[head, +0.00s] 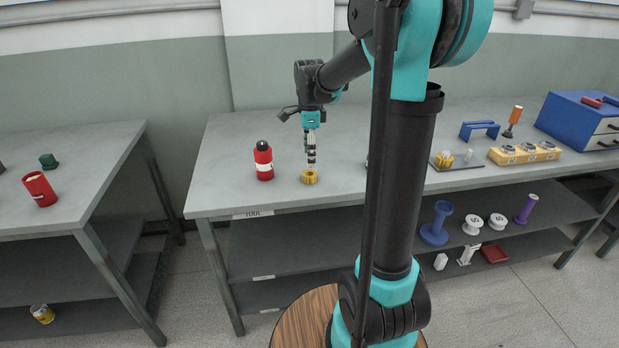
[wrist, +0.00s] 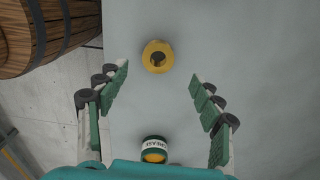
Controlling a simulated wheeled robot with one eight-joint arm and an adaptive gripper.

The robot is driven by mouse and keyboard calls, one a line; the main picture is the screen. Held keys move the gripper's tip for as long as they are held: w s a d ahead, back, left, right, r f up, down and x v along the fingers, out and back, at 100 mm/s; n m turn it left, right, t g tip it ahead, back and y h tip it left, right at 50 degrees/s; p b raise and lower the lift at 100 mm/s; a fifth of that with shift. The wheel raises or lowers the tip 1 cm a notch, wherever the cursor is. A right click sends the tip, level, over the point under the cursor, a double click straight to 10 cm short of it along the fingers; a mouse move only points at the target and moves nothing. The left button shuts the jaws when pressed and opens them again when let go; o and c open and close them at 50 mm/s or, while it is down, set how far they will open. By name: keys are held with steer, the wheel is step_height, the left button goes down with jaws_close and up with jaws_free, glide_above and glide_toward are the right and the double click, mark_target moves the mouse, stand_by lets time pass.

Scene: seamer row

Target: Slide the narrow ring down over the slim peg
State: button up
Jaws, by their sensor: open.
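A yellow ring-like piece (head: 309,178) with a scalloped edge lies on the grey bench below my gripper (head: 311,158). In the wrist view the yellow ring (wrist: 148,57) shows a dark central hole. A dark plate (head: 462,165) on the bench to the right carries small yellow and pale upright parts. They are too small to tell whether one is the slim peg. My arm stands just left of that plate.
A red bottle (head: 264,162) stands left of my gripper. A yellow block tray (head: 525,154), an orange-handled tool (head: 514,117) and a blue drawer box (head: 570,121) are at right. A wooden barrel (wrist: 40,35) stands beside the bench.

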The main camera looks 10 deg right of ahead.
mark_target(309, 171)
steer(key=shift+s+f, duration=0.1)
steer(key=shift+f, duration=3.3)
steer(key=shift+c, duration=0.3)
steer(key=c, duration=1.3)
steer(key=shift+r, duration=0.1)
